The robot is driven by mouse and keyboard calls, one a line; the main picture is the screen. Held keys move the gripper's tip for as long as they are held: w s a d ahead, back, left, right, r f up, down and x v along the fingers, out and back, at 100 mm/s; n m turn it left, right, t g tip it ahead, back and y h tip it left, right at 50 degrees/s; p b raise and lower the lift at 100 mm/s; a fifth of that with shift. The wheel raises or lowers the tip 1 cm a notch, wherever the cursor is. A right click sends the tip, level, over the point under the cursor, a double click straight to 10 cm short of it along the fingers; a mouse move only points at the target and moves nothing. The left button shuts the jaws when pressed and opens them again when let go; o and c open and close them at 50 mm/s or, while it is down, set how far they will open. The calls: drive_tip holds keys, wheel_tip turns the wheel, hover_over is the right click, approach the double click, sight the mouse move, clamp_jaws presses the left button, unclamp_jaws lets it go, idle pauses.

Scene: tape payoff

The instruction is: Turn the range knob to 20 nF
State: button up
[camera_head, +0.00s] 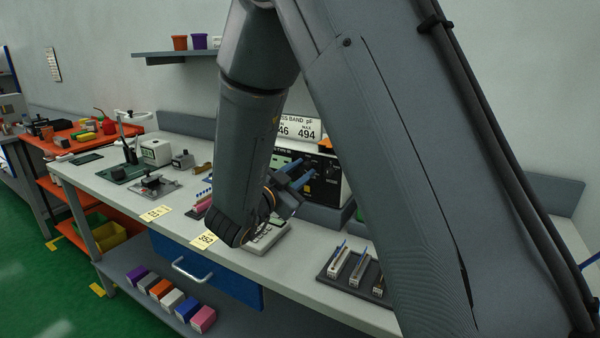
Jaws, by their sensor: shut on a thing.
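The meter (328,184) is a box with a black front panel and a pale side, standing at the back of the bench. My gripper (301,172) is at its front panel, with blue-grey fingers reaching toward it from the lower left. The fingers are shut on the range knob, which is too small and too covered by them to make out. The knob's pointer and the range marks cannot be read from here. My arm hides the left part of the panel.
A sign (298,130) stands above the meter. A pale device (266,236) lies on the bench (135,190) below my gripper. A dark tray (345,275) with several slim parts is at the front right.

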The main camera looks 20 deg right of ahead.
drive_tip(key=o, duration=1)
drive_tip(key=b+v, duration=0.1)
drive_tip(key=v, duration=0.6)
drive_tip(key=shift+s+a, duration=0.3)
drive_tip(key=shift+s, duration=0.05)
drive_tip(key=shift+r, duration=0.15)
